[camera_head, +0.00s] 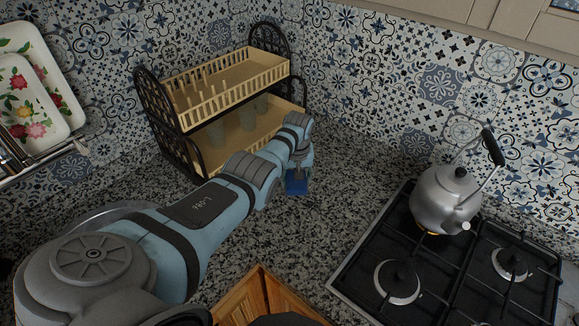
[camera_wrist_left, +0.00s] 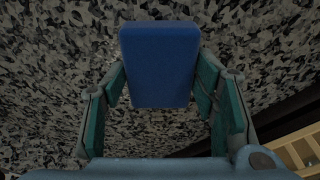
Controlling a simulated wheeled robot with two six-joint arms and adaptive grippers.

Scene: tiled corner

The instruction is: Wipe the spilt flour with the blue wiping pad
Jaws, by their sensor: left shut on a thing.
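The blue wiping pad (camera_head: 296,186) is at or just above the speckled countertop, in front of the dish rack, in the head view. My left gripper (camera_head: 298,172) reaches down over it and is shut on it. In the left wrist view the pad (camera_wrist_left: 160,65) sits between the two green-padded fingers of the left gripper (camera_wrist_left: 160,98). Whether the pad touches the counter is hard to tell. I cannot make out the spilt flour on the speckled stone in either view. My right gripper is not in view.
A two-tier dish rack (camera_head: 225,92) stands behind my left arm, close to the pad. A gas hob (camera_head: 450,270) with a metal kettle (camera_head: 445,200) is at the right. Floral trays (camera_head: 35,90) stand at the far left. Speckled counter (camera_head: 335,195) between pad and hob is free.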

